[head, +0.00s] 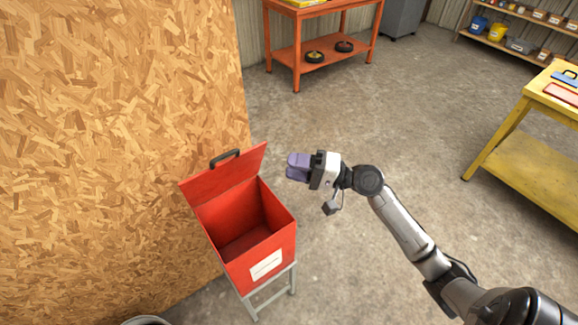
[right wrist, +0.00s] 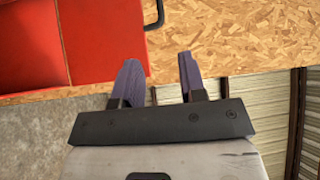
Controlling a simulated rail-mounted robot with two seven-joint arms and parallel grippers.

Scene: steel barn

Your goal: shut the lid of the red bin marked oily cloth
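The red bin (head: 275,240) stands on a grey metal stand with its mouth open and its inside empty as far as I see. A white label (head: 266,265) is on its front, its writing too small to read. The red lid (head: 225,183) is raised and leans back toward the wood panel, with a black handle (head: 224,158) at its upper edge. My right gripper (head: 292,167) is to the right of the lid, apart from it. In the right wrist view its fingers (right wrist: 160,80) are spread and empty, with the lid (right wrist: 103,40) and handle (right wrist: 156,15) beyond. My left gripper is not in view.
A chipboard wall (head: 110,110) stands close behind and left of the bin. An orange workbench (head: 325,20) is at the back, and a yellow table (head: 520,160) at the right. The concrete floor between is clear. A round rim (head: 147,320) shows at the bottom edge.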

